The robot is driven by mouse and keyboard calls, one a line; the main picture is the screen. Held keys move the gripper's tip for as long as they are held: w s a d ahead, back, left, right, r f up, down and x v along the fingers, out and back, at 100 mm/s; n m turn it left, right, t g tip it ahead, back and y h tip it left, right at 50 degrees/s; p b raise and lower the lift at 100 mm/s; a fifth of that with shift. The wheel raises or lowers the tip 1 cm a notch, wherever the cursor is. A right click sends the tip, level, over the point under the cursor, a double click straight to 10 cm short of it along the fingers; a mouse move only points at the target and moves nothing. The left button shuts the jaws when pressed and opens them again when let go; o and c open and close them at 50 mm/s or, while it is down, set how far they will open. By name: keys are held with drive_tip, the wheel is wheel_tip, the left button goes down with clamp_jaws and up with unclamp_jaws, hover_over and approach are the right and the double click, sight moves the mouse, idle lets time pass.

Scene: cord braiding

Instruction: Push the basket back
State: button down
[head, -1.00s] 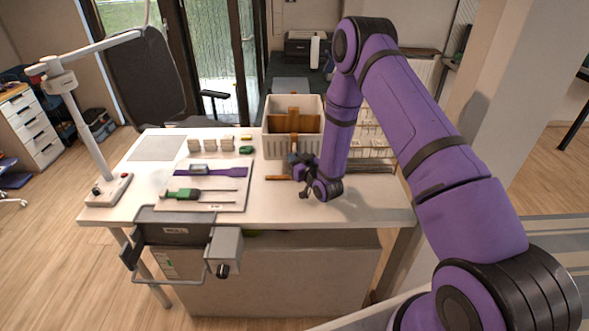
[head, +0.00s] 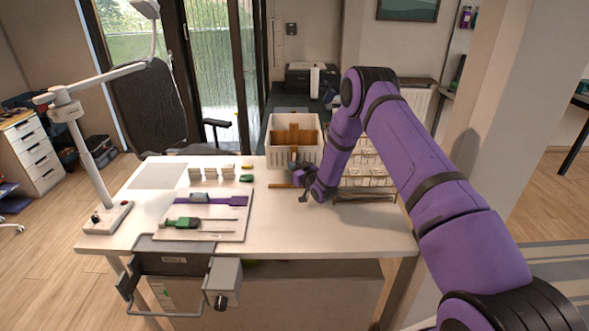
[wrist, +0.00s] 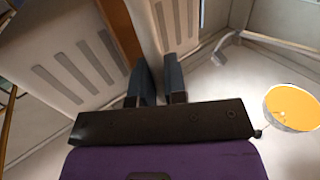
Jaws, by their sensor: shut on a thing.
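The basket (head: 279,158) is a whitish open box with slotted walls and brown wooden pieces inside. It stands upright at the back edge of the white table. My gripper (head: 300,172) is at the basket's near side, low by its right part. In the wrist view, the slotted pale wall (wrist: 75,60) and a brown strip are right ahead of the dark fingers (wrist: 161,85). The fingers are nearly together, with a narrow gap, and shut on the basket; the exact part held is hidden.
A brown stick (head: 281,186) lies just in front of the basket. A rack of small pale items (head: 368,172) stands right of it. Small blocks (head: 211,174) and a tool board (head: 205,230) lie to the left. The front right of the table is clear.

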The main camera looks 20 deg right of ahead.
drive_tip(key=shift+w+d+r, duration=0.1)
drive_tip(key=shift+w+d, duration=0.05)
drive_tip(key=c, duration=1.5)
unclamp_jaws()
drive_tip(key=shift+w, duration=0.1)
drive_tip(key=shift+o, duration=0.2)
drive_tip(key=v, duration=1.1)
drive_tip(key=shift+w, duration=0.1)
